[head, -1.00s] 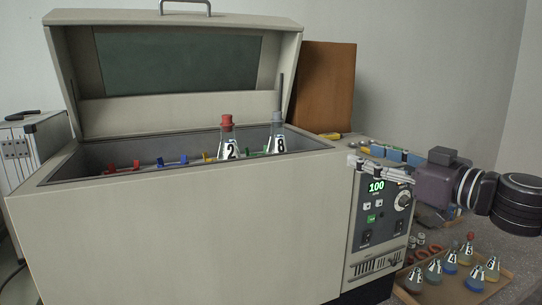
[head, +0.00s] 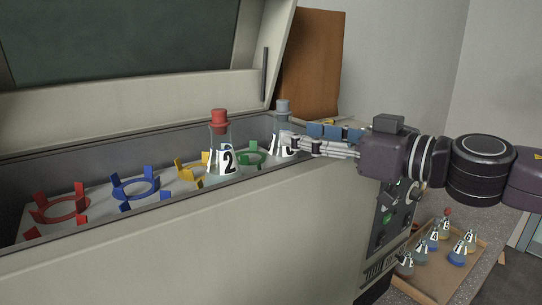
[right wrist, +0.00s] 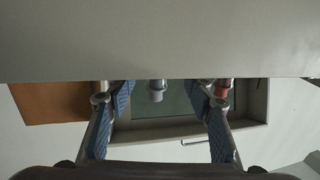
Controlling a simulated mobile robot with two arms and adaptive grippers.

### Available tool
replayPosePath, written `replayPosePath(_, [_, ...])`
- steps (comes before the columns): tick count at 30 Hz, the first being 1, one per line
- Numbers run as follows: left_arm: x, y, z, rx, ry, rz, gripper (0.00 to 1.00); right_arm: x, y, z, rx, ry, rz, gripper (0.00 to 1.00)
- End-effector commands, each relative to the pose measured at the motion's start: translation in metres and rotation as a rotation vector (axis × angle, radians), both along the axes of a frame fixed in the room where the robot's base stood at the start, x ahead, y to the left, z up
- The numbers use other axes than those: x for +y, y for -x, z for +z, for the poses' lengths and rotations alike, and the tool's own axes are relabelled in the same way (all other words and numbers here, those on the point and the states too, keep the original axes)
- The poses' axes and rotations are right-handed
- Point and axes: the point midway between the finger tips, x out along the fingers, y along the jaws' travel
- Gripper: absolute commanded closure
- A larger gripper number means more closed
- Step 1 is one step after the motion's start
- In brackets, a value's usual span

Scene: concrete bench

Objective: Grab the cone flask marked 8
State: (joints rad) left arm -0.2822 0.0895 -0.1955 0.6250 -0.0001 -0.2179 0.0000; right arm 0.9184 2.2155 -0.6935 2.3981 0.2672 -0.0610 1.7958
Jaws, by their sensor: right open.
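The cone flask marked 8 (head: 282,122) stands upright at the right end inside the open bath, with a grey stopper. My right gripper (head: 288,145) is open, its fingertips at this flask and covering part of its label. In the right wrist view the grey stopper (right wrist: 156,92) shows between the two spread fingers (right wrist: 158,92); a pale panel hides the flask's body there. I cannot tell whether the fingers touch the glass. My left gripper is not in view.
A flask marked 2 (head: 221,160) with a red stopper stands just left of flask 8. Empty red (head: 62,208), blue (head: 136,187), yellow and green ring holders sit in the bath. The raised lid (head: 130,105) stands behind. A tray (head: 432,288) of several flasks lies lower right.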

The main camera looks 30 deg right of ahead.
Motion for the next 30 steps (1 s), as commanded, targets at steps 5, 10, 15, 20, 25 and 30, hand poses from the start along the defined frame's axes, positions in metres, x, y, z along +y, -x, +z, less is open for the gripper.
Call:
replayPosePath(5, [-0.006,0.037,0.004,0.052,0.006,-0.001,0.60,0.003,-0.012,0.000,0.000,-0.002,0.000,0.52])
replayPosePath(10, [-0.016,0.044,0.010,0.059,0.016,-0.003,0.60,0.005,-0.020,0.000,0.000,-0.001,0.001,0.52])
replayPosePath(15, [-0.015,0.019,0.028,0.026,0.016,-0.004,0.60,0.008,-0.038,0.000,0.003,-0.003,0.004,0.52])
replayPosePath(20, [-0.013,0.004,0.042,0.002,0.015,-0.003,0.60,0.012,-0.055,-0.002,0.002,-0.001,0.002,0.52])
replayPosePath(25, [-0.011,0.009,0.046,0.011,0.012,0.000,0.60,0.014,-0.063,-0.004,-0.001,-0.001,0.000,0.52])
replayPosePath(30, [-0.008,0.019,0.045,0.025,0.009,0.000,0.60,0.014,-0.065,-0.006,-0.002,0.000,-0.001,0.52])
